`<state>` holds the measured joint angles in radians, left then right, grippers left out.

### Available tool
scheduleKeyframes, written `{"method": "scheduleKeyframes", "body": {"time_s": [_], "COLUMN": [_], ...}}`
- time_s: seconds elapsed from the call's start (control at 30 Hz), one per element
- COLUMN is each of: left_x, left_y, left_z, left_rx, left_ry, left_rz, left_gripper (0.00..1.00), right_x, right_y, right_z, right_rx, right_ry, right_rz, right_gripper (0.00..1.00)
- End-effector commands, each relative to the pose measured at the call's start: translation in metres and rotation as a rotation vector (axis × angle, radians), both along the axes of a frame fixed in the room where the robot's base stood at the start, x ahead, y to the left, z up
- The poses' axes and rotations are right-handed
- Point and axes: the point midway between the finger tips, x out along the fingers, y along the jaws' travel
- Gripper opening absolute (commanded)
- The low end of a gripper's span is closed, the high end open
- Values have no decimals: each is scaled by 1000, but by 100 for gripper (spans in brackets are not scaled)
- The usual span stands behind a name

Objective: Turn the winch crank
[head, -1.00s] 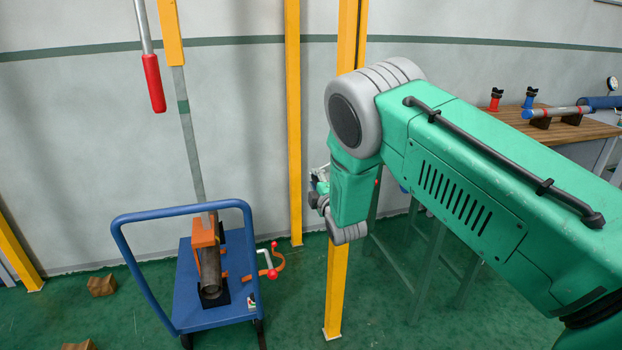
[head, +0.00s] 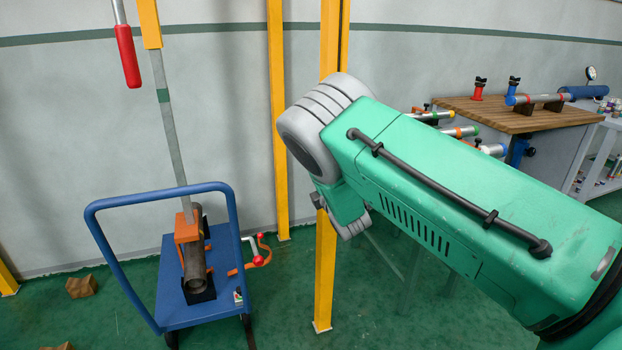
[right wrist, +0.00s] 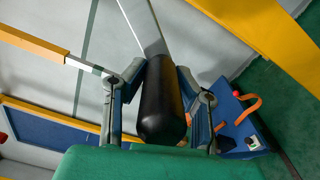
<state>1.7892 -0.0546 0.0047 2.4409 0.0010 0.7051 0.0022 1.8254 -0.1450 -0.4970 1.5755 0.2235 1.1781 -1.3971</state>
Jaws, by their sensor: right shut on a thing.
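In the right wrist view, a black cylindrical grip (right wrist: 163,103) sits on the end of a flat grey bar (right wrist: 141,25), which looks like the winch crank. My right gripper (right wrist: 163,112) is shut on this grip, one finger on each side. In the head view my green right arm reaches in from the right, in front of a yellow post (head: 327,262). There the arm hides the grip, the crank and most of the gripper. The winch body cannot be made out. My left gripper is not in view.
A blue cart (head: 170,268) carrying a pipe (head: 195,262) stands left of the post, with a red-knobbed handle (head: 259,260) at its side. A red-gripped lever (head: 127,56) hangs at upper left. A wooden-topped bench (head: 490,115) stands at right.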

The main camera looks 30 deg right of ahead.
Motion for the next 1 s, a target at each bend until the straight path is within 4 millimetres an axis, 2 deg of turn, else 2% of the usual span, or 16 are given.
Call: {"method": "scheduleKeyframes", "body": {"time_s": [0.03,0.3,0.33,0.37,0.77,0.87,1.0], "left_x": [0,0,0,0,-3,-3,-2], "left_y": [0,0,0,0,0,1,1], "left_z": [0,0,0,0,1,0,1], "left_rx": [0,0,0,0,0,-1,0], "left_ry": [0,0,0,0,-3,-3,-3], "left_rz": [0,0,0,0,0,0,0], "left_gripper": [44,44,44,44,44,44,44], "right_x": [-5,-5,-5,-5,-6,-17,-45], "right_y": [-9,-8,-8,-8,1,5,9], "right_z": [-4,-3,-3,-3,0,0,-1], "right_rx": [2,2,3,3,-2,-3,-2], "right_ry": [10,9,9,9,5,5,8], "right_rz": [-19,-19,-19,-19,-7,-6,-8], "right_gripper": [0,0,35,46,46,46,46]}}
